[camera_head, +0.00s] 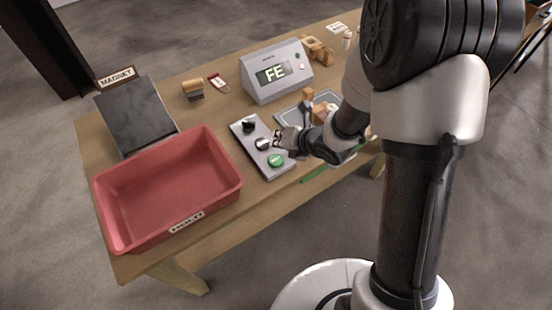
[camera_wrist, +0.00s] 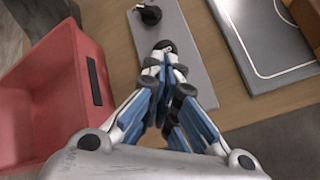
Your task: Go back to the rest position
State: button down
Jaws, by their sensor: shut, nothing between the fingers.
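My gripper (camera_head: 280,139) is shut and empty. In the head view it is over the grey control panel (camera_head: 243,130), close to the middle knob (camera_head: 263,144). The green button (camera_head: 276,160) is just in front of it and the black knob (camera_head: 248,125) is behind it. In the wrist view my gripper (camera_wrist: 168,52) points down at the panel (camera_wrist: 190,35), with its fingertips together over the middle knob. The black knob (camera_wrist: 149,13) shows beyond the tips. My gripper hides the green button there. I cannot tell whether the fingertips touch the knob.
A red bin (camera_head: 205,206) stands at the table's front left, beside the panel. A dark slab (camera_head: 137,115) labelled MAGNET is behind it. The grey detector box (camera_head: 275,72) displays "FE". A grey tray (camera_head: 290,116) with wooden pieces lies right of the panel, partly behind my arm.

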jog(key=shift+r, duration=0.1)
jog(key=s+d+r+m+h, duration=0.4)
jog(key=d+r+m+h, duration=0.2)
jog(key=d+r+m, duration=0.85)
jog(key=s+r+m+g, duration=0.1)
jog(key=s+r+m, duration=0.2)
jog(key=s+m, duration=0.7)
jog(key=s+a+r+m+g, duration=0.1)
jog(key=s+r+m, duration=0.3)
jog(key=s+m, duration=0.6)
jog(key=shift+s+r, duration=0.25)
jog(key=shift+s, duration=0.8)
jog(key=shift+m, duration=0.25)
